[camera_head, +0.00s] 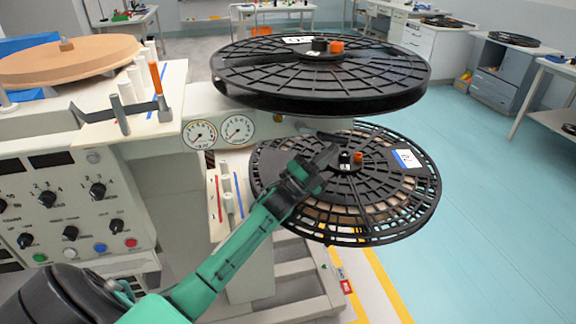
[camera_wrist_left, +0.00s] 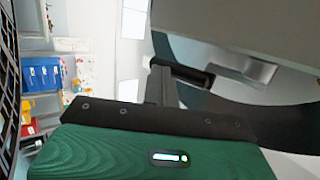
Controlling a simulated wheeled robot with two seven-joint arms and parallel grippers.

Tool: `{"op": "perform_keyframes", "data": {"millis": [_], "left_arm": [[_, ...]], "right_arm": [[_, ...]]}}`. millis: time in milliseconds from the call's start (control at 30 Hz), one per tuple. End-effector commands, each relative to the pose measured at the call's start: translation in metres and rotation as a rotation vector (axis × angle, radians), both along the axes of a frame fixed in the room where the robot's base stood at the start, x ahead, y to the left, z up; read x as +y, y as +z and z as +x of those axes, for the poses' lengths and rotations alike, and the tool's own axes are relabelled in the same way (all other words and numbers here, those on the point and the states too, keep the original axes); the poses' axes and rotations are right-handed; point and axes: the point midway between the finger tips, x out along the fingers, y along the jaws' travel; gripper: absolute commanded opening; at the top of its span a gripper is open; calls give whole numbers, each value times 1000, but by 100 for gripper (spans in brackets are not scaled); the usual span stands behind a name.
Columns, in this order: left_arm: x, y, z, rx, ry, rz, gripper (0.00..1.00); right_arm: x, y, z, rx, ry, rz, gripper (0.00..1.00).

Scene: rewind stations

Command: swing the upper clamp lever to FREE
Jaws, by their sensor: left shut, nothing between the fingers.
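The upper black reel (camera_head: 320,88) has a hub with a black piece (camera_head: 320,45) and an orange piece (camera_head: 337,47). I cannot make out a lever or a FREE mark there. The lower black reel (camera_head: 400,215) has a similar hub with an orange piece (camera_head: 358,157). My left gripper (camera_head: 331,154) is shut and empty, over the lower reel beside its hub and below the upper reel. In the left wrist view, the left fingers (camera_wrist_left: 178,76) are near a grey metallic piece (camera_wrist_left: 250,70) under a pale surface. My right gripper is out of view.
Two dials (camera_head: 218,131) are on the machine beside the reels. A control panel (camera_head: 70,210) with knobs is at left. A table top with an orange upright handle (camera_head: 156,78) stands above it. The blue floor (camera_head: 490,190) to the right is clear.

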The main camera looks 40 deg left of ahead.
Motion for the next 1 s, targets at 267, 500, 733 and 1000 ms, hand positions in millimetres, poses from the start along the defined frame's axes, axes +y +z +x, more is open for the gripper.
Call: {"op": "perform_keyframes", "data": {"millis": [267,500,733,1000], "left_arm": [[3,-2,-5,-5,0,-1,0],[17,-26,-32,0,1,-2,0],[27,-42,-52,0,1,-2,0],[29,-44,-56,-1,1,-1,0]], "right_arm": [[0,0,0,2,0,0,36],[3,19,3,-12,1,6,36],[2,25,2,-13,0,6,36],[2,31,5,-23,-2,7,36]]}}
